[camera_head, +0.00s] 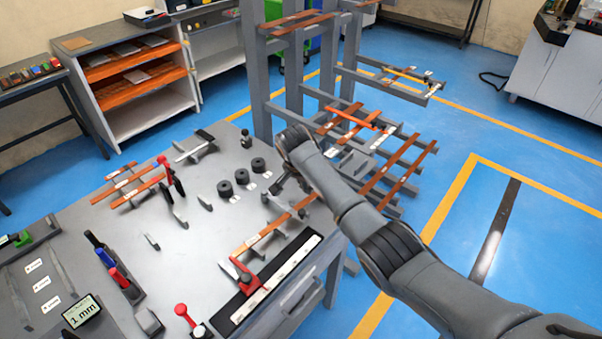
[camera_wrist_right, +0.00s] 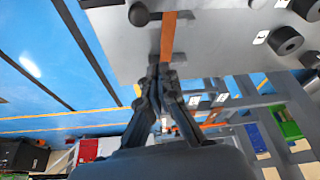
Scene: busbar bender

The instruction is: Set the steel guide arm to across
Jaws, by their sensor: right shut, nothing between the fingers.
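My right gripper (camera_head: 284,190) is above the back right part of the grey bench, its fingers partly hidden by my arm. In the right wrist view its fingers (camera_wrist_right: 160,70) are shut and empty, at the near end of a copper bar (camera_wrist_right: 168,36). The copper bar (camera_head: 262,234) lies along the bench's right side. A short grey steel piece (camera_head: 279,204) with a dark knob lies close to the gripper; it may be the guide arm, but I cannot tell for sure. A round dark knob (camera_wrist_right: 139,14) shows beside the bar. My left gripper is out of view.
Dark rollers (camera_head: 241,177) stand behind. A rack of copper bars (camera_head: 401,166) stands beyond the bench. Open blue floor lies to the right.

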